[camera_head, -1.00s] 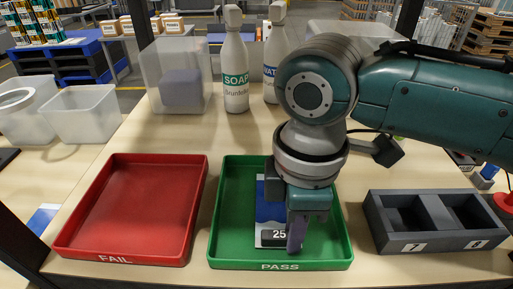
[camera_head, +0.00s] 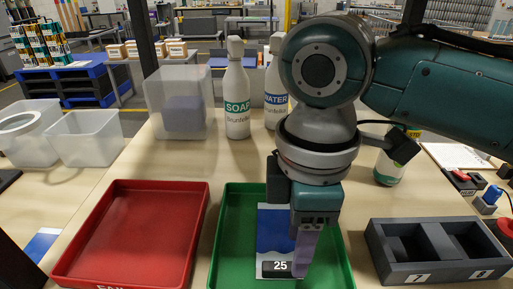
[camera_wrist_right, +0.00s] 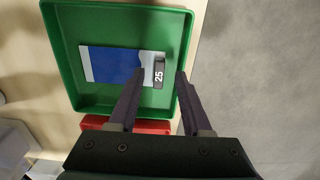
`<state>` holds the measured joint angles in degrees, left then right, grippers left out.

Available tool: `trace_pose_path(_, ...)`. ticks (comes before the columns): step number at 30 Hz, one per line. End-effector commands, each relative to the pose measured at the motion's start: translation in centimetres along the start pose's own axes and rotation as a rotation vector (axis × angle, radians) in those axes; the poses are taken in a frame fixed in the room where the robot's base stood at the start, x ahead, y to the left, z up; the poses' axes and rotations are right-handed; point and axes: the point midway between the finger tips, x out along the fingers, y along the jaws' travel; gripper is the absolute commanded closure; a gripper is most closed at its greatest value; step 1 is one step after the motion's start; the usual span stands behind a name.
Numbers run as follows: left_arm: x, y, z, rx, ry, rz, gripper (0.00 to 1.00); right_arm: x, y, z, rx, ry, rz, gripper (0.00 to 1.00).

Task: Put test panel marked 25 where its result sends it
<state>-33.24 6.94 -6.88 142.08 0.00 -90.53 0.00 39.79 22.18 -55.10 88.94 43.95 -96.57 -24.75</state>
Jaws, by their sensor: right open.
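The test panel marked 25 (camera_head: 273,232) is blue and white with a dark number tag. It lies in the green PASS tray (camera_head: 231,225), and it also shows in the right wrist view (camera_wrist_right: 112,64). My right gripper (camera_head: 300,268) is above the green tray, over the panel's right side. In the right wrist view the fingers of my right gripper (camera_wrist_right: 158,72) are apart, with nothing held between them. The red FAIL tray (camera_head: 137,230) stands to the left and is empty. My left gripper is out of view.
A grey two-slot block (camera_head: 437,269) stands right of the green tray. Soap (camera_head: 237,100) and water (camera_head: 276,90) bottles and clear bins (camera_head: 86,138) stand behind. Another blue and white panel (camera_head: 42,243) lies at the far left.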

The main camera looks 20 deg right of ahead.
Motion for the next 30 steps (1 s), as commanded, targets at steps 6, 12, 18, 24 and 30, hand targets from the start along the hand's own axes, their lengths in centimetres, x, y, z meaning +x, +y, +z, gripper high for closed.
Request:
trace_pose_path(6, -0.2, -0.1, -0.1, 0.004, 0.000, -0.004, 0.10, -4.9, 0.1, 0.0, -0.002, 0.002, 0.004, 0.51)
trace_pose_path(12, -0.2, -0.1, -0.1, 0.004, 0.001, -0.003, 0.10, -7.2, 0.1, 0.0, -0.001, 0.002, 0.002, 0.51)
trace_pose_path(18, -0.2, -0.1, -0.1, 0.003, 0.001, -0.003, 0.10, -7.2, -0.4, -0.2, 0.005, 0.012, -0.003, 0.51)
trace_pose_path(24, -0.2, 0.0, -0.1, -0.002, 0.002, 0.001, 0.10, -4.3, -4.2, -2.4, 0.123, 0.165, -0.016, 0.51)
trace_pose_path(30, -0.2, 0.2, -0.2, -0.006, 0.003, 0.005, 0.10, -1.9, -8.1, -1.6, 0.488, 0.342, 0.005, 0.51)
